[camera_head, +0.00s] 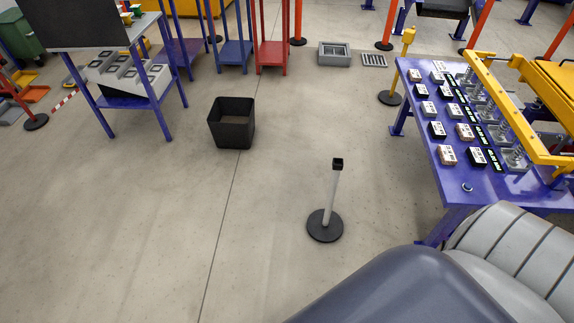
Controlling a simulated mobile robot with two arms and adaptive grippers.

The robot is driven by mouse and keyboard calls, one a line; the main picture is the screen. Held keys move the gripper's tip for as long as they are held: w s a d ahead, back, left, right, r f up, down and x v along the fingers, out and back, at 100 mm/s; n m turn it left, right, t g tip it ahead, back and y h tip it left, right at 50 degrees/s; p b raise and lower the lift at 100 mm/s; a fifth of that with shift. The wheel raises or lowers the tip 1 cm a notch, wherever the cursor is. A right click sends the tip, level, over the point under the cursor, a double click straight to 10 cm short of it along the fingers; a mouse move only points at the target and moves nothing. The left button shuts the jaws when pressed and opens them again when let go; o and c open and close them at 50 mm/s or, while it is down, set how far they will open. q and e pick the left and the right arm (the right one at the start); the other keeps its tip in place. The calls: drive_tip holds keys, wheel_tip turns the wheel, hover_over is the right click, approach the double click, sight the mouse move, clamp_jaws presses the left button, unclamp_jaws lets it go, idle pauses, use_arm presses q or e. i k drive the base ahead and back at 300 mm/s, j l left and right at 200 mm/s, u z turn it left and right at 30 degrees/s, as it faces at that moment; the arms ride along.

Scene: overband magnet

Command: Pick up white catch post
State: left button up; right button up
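The white catch post (331,190) stands upright on the open floor, right of the middle of the head view. It has a thin white shaft, a black square cap and a round black base (325,227). Nothing touches it. Neither of my grippers shows in this view.
A black bin (232,123) stands on the floor left of the post. A purple table (428,180) with small boxes and a yellow frame (520,115) stands at the right. A yellow post (396,72) stands behind.

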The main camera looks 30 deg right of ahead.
sight(325, 225)
drive_tip(key=i+z, duration=0.1)
drive_tip(key=i, duration=0.45)
drive_tip(key=i+j+z, duration=0.1)
drive_tip(key=i, duration=0.4)
drive_tip(key=i+j+z, duration=0.1)
drive_tip(key=i, duration=0.45)
drive_tip(key=i+j+z, duration=0.1)
drive_tip(key=i, duration=0.4)
drive_tip(key=i+l+z, duration=0.15)
drive_tip(key=i+z, duration=0.8)
drive_tip(key=i+j+z, duration=0.3)
drive_tip(key=i+z, duration=0.2)
drive_tip(key=i, duration=0.15)
drive_tip(key=i+z, duration=0.15)
drive_tip(key=z, duration=1.65)
